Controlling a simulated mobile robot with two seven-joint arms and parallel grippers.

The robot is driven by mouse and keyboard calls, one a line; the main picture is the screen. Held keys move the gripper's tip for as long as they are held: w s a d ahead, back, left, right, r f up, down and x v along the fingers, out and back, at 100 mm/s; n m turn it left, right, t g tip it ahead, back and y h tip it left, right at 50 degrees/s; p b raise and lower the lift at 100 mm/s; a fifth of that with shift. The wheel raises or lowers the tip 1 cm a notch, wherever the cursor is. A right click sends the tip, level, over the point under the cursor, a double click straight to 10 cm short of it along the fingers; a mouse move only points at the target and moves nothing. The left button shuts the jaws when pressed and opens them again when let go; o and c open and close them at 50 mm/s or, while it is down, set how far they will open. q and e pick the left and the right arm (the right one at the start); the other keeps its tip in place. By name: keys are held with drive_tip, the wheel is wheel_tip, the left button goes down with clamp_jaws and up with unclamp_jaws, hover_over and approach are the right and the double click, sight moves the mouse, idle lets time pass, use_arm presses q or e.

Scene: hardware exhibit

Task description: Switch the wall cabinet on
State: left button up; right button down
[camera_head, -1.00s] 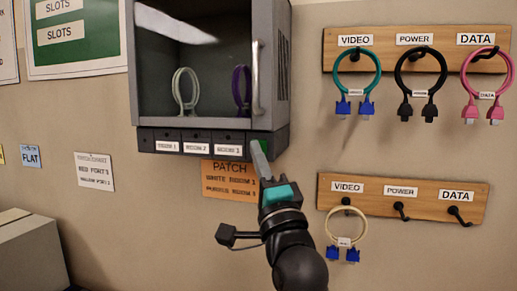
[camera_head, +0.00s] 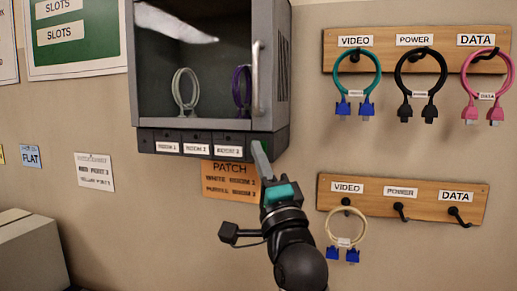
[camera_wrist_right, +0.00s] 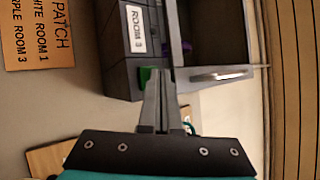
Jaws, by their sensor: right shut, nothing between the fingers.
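The grey wall cabinet (camera_head: 283,70) hangs at the upper middle of the head view, with a glass front and a vertical handle (camera_head: 256,78). Its lower dark strip bears labels for rooms 1, 2 and 3. A green button (camera_head: 265,146) sits at the strip's right end, partly hidden by my fingers. It also shows in the right wrist view (camera_wrist_right: 146,78), beside the fingertips. My right gripper (camera_head: 257,146) is shut and empty, its tips at or just in front of the button; contact cannot be told. My left gripper is not in view.
A white cable loop (camera_head: 178,90) and a purple one (camera_head: 236,88) stand inside the cabinet. An orange patch note (camera_head: 228,187) is below it. Two wooden hook boards (camera_head: 440,60) (camera_head: 425,207) with hanging cables are to the right. A grey box (camera_head: 30,250) stands lower left.

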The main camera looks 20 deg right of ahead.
drive_tip(key=shift+w, duration=0.15)
idle(0.4)
drive_tip(key=shift+s+a+p, duration=0.25)
drive_tip(key=shift+s+p, duration=0.05)
drive_tip(key=shift+s, duration=0.25)
